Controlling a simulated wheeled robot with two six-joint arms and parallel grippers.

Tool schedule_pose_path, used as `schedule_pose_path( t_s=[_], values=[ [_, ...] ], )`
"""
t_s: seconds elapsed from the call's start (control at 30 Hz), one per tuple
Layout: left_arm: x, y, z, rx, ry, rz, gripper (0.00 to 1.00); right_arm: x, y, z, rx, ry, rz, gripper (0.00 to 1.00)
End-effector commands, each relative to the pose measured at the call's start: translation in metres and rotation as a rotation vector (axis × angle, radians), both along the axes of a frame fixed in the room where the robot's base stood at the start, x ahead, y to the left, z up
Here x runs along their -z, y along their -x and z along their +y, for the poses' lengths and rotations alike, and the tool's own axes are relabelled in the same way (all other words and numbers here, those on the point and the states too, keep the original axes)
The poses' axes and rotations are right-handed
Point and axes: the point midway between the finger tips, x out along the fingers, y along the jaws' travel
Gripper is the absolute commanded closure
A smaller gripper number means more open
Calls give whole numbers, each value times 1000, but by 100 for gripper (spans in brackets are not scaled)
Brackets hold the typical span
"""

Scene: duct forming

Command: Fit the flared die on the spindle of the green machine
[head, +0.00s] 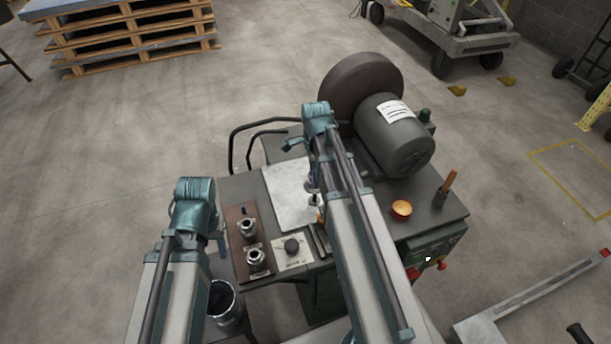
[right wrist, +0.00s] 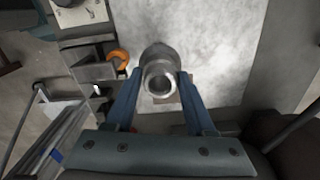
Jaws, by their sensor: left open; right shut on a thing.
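The green machine (head: 435,215) stands in the middle of the head view, with a motor and a large dark wheel. My right gripper (right wrist: 160,85) is shut on a metal die (right wrist: 159,57), a round, hollow piece with its open end towards the wrist camera. The die is over or near a pale plate (right wrist: 215,45); whether it touches the spindle cannot be told. In the head view my right arm hides most of this, and a small metal piece (head: 313,188) shows beside it. My left gripper (head: 222,245) is open, left of the machine, mostly hidden by its arm.
An orange button (head: 401,209) and an upright wooden handle (head: 447,184) are at right. A bucket (head: 222,297) stands at front left.

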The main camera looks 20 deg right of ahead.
Motion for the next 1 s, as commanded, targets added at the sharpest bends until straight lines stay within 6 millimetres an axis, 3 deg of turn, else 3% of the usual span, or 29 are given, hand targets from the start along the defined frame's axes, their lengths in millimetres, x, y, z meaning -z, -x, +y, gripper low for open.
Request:
schedule_pose_path(
  t_s=[0.47, 1.0],
  values=[
    [8, 0, 0, 0, 0, 0, 50, 8, 0, -2, 2, 0, 0, 100],
    [53, 0, 0, 0, 0, 0, 50, 53, 0, -2, 2, 0, 0, 100]
  ],
)
